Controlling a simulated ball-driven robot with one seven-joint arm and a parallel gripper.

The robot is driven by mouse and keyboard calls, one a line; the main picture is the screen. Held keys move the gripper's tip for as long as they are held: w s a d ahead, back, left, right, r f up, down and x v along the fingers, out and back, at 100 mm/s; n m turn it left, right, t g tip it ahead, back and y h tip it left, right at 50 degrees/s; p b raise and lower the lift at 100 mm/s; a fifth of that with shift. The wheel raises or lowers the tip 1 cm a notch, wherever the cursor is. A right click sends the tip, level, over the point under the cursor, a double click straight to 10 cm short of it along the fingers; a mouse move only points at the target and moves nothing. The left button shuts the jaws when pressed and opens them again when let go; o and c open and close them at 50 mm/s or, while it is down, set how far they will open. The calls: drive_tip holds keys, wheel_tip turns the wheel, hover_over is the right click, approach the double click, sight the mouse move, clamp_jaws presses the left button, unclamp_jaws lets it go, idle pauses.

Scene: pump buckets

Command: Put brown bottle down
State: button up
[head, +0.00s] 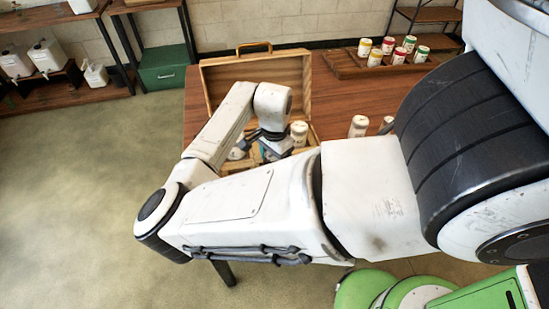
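My gripper (274,148) is over the open wooden case (228,80), low near its front part. My own arm covers much of the gripper and the front of the case. I cannot make out its fingertips or whether they hold anything. No brown bottle can be clearly seen. A white container (299,133) with a light lid stands in the case just right of my gripper. Another pale container (236,153) shows partly on the left, behind my arm.
The case stands on a brown wooden table (340,100). White containers (358,127) stand right of it, partly hidden by my arm. A wooden tray (345,66) with several red- and yellow-lidded cans is at the back right. Shelves with white jugs (46,55) and a green box (163,66) are beyond.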

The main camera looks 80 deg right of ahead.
drive_tip(key=o, duration=1.3)
drive_tip(key=shift+f, duration=0.1)
drive_tip(key=shift+o, duration=0.2)
